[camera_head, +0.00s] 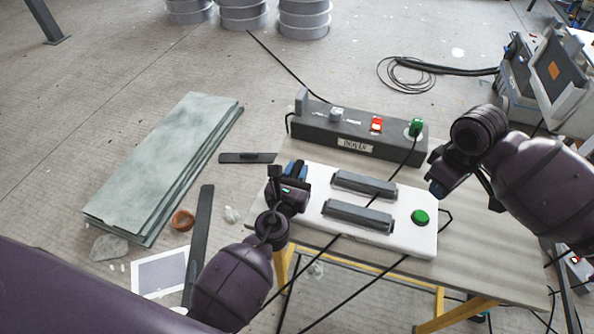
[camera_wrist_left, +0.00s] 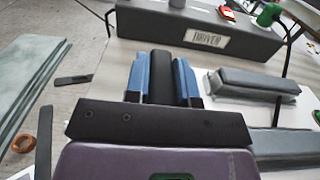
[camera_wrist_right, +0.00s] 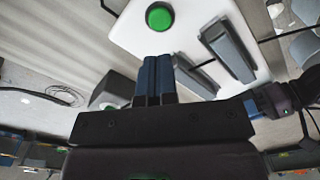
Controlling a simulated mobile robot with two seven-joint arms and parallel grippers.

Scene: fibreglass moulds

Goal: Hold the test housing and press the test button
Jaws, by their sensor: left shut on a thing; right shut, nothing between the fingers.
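The test housing (camera_head: 325,236) is a white slab lying flat on the table, with two grey raised bars on top. The round green test button (camera_head: 420,217) is at its right end, and it also shows at the top of the right wrist view (camera_wrist_right: 160,16). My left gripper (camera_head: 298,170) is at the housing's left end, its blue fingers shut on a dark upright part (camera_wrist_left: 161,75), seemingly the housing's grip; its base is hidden. My right gripper (camera_head: 437,188) is shut and empty, above the table near the housing's right end, apart from the button.
A dark driver box (camera_head: 350,145) with a red switch (camera_head: 377,124) and a green knob (camera_head: 416,127) stands behind the housing. Black cables cross the table (camera_head: 480,250). Pale green sheets (camera_head: 165,165) lie on the floor at left. An open case (camera_head: 555,75) is at far right.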

